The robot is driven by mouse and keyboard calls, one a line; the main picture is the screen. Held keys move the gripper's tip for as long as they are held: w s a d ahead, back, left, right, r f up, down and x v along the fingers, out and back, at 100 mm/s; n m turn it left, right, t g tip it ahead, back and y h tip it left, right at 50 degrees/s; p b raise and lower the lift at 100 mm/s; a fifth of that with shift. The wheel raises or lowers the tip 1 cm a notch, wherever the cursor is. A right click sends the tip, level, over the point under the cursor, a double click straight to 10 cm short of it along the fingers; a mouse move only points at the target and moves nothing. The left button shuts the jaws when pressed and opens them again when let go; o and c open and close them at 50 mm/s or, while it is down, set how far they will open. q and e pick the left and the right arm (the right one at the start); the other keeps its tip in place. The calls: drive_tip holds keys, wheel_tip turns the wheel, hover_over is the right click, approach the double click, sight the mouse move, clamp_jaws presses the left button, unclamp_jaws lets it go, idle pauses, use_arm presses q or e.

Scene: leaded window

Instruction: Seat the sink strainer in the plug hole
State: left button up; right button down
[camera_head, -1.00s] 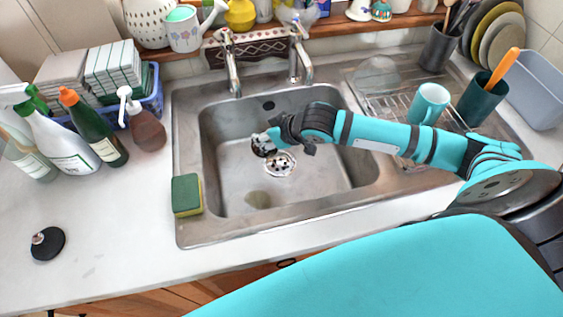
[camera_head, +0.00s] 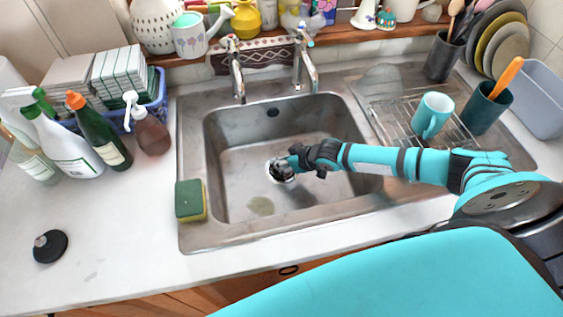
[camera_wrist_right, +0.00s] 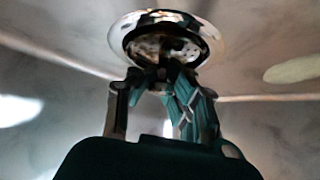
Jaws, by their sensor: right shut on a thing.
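The sink strainer (camera_wrist_right: 150,45) is a small round metal basket with a dark rim and holes. It is at the top of the right wrist view, at the fingertips of my right gripper (camera_wrist_right: 163,76). My right gripper (camera_head: 289,167) is shut on it, low in the sink basin. The shiny ring of the plug hole (camera_wrist_right: 208,36) shows around and behind the strainer; it is mostly covered by strainer and gripper in the head view (camera_head: 273,174). I cannot tell whether the strainer is in the hole or just above it. My left gripper is not in view.
The steel sink (camera_head: 230,150) is otherwise empty. A sponge (camera_head: 189,201) sits on its left rim, and two taps (camera_head: 236,75) stand behind. A black plug (camera_head: 50,246) lies on the left counter. A mug (camera_head: 432,113) stands on the drainer at right.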

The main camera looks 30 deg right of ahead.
drive_tip(key=shift+f, duration=0.1)
drive_tip(key=shift+f, duration=0.1)
drive_tip(key=c, duration=1.3)
unclamp_jaws()
drive_tip(key=shift+s+r+p, duration=0.15)
drive_tip(key=shift+r+p, duration=0.25)
drive_tip(key=shift+r, duration=0.05)
drive_tip(key=shift+p+v, duration=5.7)
drive_tip(key=shift+p, duration=0.05)
drive_tip(key=shift+d, duration=0.1)
